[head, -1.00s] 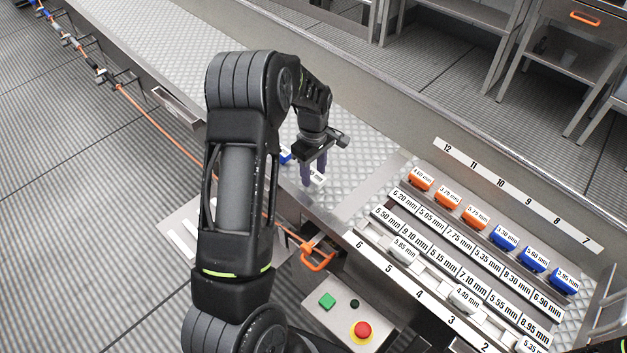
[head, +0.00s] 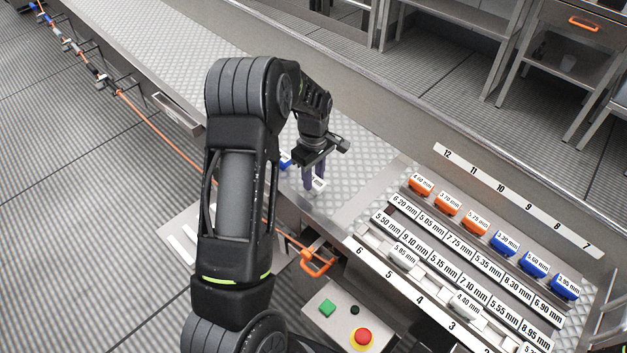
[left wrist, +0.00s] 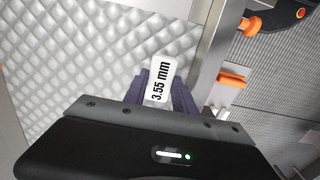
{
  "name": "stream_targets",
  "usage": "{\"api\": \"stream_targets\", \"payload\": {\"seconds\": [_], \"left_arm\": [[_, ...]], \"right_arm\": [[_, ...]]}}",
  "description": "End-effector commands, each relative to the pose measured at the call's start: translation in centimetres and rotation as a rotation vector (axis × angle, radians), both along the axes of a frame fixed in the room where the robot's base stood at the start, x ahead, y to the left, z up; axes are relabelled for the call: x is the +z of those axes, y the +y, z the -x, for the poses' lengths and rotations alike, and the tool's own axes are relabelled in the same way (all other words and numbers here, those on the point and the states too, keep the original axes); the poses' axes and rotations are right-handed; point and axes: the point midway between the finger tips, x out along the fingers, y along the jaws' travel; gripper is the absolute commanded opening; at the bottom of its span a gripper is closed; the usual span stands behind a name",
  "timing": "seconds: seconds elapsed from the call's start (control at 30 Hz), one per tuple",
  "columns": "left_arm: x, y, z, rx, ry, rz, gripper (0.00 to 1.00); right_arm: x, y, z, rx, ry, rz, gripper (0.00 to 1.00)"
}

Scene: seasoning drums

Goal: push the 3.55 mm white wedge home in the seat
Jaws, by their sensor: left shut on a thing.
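The white wedge marked 3.55 mm (left wrist: 160,80) is between the purple fingers of my left gripper (left wrist: 160,92) in the left wrist view. In the head view the left gripper (head: 314,183) is shut on the wedge (head: 319,184), low over the patterned metal bench top near its front edge. I cannot tell whether the wedge touches the bench. The rack of labelled rows (head: 446,240) is to the right, apart from the gripper. I cannot tell which place is the wedge's seat. My right gripper is not in view.
Orange wedges (head: 447,203) and blue wedges (head: 503,243) stand along the rack's back row. A blue piece (head: 285,160) is beside the gripper. A control box with a red button (head: 363,337) and an orange handle (head: 317,263) are in front.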

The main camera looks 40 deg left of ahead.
Motion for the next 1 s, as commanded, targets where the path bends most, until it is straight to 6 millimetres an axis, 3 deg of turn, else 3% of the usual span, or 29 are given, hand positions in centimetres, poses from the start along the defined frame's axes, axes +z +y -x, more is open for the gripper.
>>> {"api": "stream_targets", "payload": {"seconds": [0.17,0.53,0.7,1.0], "left_arm": [[2.0,0.1,-0.1,0.0,-0.005,-0.002,0.0],[8.7,0.0,-0.1,0.0,-0.005,-0.001,0.0],[9.8,0.0,0.0,0.001,-0.002,-0.001,0.0],[9.8,0.0,0.0,0.0,-0.001,0.0,0.0]], "right_arm": [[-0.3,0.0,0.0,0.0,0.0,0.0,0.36],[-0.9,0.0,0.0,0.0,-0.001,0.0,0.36],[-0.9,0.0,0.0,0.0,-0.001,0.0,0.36],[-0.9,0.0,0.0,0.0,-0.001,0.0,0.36]]}}
